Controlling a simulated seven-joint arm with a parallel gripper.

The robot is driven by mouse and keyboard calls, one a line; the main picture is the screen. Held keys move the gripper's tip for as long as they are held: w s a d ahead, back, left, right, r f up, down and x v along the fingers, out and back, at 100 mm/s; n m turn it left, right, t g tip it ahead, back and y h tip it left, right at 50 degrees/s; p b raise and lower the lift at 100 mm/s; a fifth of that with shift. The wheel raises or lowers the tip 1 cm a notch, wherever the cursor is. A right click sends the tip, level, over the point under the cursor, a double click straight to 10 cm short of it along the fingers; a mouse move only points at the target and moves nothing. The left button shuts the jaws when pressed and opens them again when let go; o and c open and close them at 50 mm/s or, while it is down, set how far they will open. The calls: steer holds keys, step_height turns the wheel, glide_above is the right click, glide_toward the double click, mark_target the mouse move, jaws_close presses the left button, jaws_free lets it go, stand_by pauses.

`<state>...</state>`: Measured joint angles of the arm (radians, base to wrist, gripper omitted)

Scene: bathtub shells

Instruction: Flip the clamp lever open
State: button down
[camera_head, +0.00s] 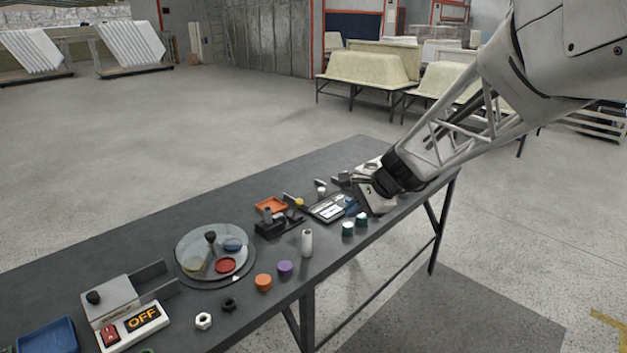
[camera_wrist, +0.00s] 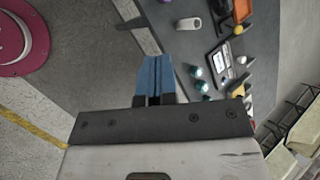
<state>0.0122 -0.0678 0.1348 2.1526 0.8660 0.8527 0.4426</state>
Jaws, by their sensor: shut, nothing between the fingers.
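A dark toggle clamp (camera_head: 270,227) sits on the table, with a small yellow ball (camera_head: 299,202) beside it that looks like the lever's knob. The yellow ball also shows at the upper right of the wrist view (camera_wrist: 239,30). The exact pose of the lever is too small to tell. My gripper (camera_head: 352,207) is at the right part of the table, to the right of the clamp and apart from it. In the wrist view its blue fingers (camera_wrist: 155,76) are together, with nothing between them.
A grey panel with a screen (camera_head: 330,208) lies between clamp and gripper. An orange tray (camera_head: 271,205) lies behind the clamp. A round turntable (camera_head: 215,277) is to the left.

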steer(key=w+f+m+t+y, duration=0.1)
steer(key=w+f+m, duration=0.5)
steer(key=w, duration=0.8)
steer(key=w+a+f+m+t+y, duration=0.1)
steer(key=w+f+m+t, duration=0.2)
steer(key=w+f+m, duration=0.3)
steer(key=w+f, duration=0.5)
steer(key=w, duration=0.3)
steer(key=shift+w+a+m+y, duration=0.25)
steer(key=shift+m+y, duration=0.05)
steer(key=shift+m, duration=0.1)
steer(key=shift+f, duration=0.1)
steer(key=shift+a, duration=0.1)
glide_toward(297, 206)
steer(key=f, duration=0.3)
steer(key=shift+w+d+f, duration=0.2)
steer(key=shift+d, duration=0.2)
steer(key=shift+w+a+r, duration=0.15)
steer(key=shift+w+a, duration=0.4)
steer(key=shift+a, duration=0.3)
steer(key=shift+w+a, duration=0.35)
steer(key=shift+a, duration=0.15)
steer(key=shift+w+a+r, duration=0.2)
steer(key=shift+w+a, duration=0.05)
steer(key=shift+a, duration=0.1)
